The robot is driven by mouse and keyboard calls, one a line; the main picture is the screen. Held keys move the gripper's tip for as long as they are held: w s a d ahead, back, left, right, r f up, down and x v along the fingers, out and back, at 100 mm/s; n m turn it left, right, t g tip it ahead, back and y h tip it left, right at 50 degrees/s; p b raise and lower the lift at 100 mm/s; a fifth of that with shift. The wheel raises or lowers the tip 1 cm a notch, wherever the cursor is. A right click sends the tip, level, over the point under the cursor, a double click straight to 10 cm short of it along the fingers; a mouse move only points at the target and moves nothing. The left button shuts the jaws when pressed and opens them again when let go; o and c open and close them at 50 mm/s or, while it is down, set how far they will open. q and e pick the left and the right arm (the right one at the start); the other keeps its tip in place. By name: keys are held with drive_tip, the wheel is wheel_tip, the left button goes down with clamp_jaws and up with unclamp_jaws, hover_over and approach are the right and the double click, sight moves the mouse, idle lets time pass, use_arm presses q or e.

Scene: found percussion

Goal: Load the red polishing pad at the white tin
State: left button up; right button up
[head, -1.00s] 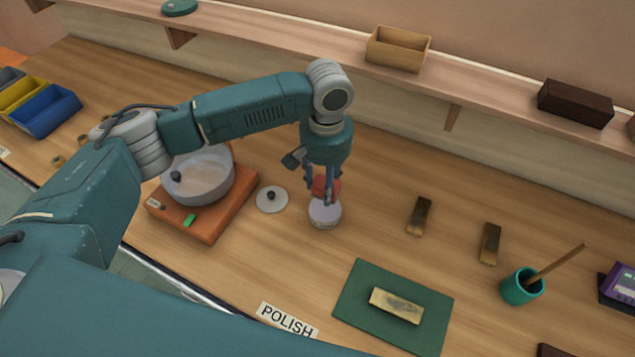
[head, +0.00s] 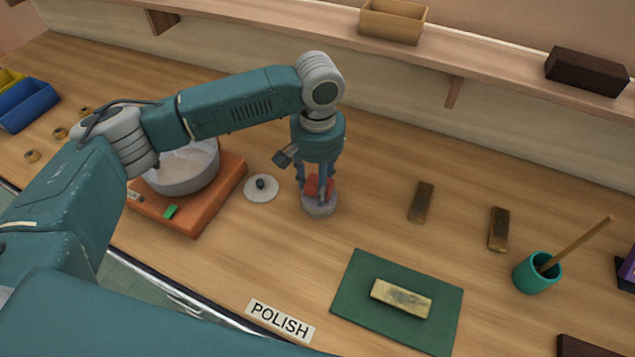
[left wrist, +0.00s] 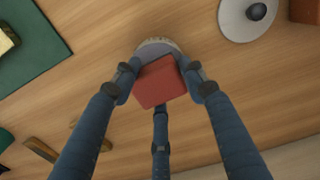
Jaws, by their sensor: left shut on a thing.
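My left gripper (head: 318,190) points down over the tin and is shut on the red polishing pad (head: 313,186), a small red block that also shows between the fingers in the left wrist view (left wrist: 158,82). The white tin (head: 320,209) is small and round and stands on the bench right under the pad; part of its rim shows behind the pad in the left wrist view (left wrist: 158,46). The fingers and pad hide much of its top. I cannot tell whether the pad touches what is inside. My right gripper is not in view.
A round lid with a dark knob (head: 261,188) lies left of the tin, beside an orange base (head: 208,212) with a grey pan. A brass bar (head: 401,299) lies on a green mat (head: 350,303). Bench between is clear.

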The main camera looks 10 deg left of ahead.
sight(317, 182)
use_arm(q)
drive_tip(key=shift+f, duration=0.4)
idle(0.9)
drive_tip(key=shift+s+f+p, duration=0.25)
drive_tip(key=shift+p, duration=0.4)
idle(2.5)
wheel_tip(317, 182, up, 2)
drive_tip(key=p, duration=0.2)
drive_tip(key=shift+w+r+p, duration=0.15)
drive_tip(key=shift+p, duration=0.25)
wheel_tip(317, 182, up, 5)
drive_tip(key=p, duration=0.6)
drive_tip(key=shift+r, duration=0.1)
drive_tip(key=shift+w, duration=0.1)
